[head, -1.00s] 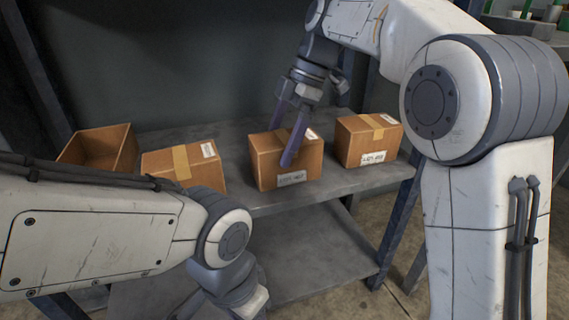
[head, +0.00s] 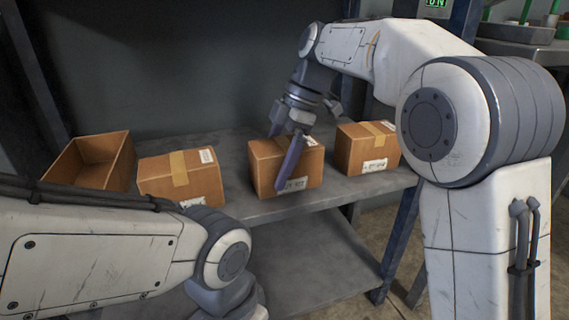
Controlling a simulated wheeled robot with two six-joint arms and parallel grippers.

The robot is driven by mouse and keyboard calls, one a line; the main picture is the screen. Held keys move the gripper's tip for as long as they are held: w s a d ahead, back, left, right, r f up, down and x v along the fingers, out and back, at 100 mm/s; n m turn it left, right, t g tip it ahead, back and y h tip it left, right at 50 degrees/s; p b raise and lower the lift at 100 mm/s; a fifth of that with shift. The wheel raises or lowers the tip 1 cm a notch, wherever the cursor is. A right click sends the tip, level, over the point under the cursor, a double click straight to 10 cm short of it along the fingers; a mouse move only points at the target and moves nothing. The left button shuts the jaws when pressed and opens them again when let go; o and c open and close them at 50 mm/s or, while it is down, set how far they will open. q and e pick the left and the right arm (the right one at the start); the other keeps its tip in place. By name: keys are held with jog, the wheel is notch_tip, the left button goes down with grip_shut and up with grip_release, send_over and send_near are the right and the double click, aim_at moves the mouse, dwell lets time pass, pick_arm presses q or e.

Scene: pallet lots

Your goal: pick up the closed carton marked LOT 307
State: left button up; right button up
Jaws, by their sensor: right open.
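A brown closed carton (head: 262,176) stands in the middle of the grey shelf, with a white label low on its front. The label text is too small and partly covered to read surely. My right gripper (head: 280,158) is open at this carton. One finger crosses its front face and the other is near its back top edge; I cannot tell whether they touch it. Another closed carton (head: 352,150) with tape and a front label stands to the right. A taped closed carton (head: 205,184) stands to the left, its front label partly hidden by my left arm. My left gripper is out of view.
An open, empty-looking carton (head: 117,163) stands at the far left of the shelf (head: 255,207). A lower shelf (head: 310,255) below is bare. Blue-grey posts frame the rack, and a dark panel (head: 200,60) closes its back.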

jog(key=c, duration=1.4)
jog(key=shift+c, duration=0.2)
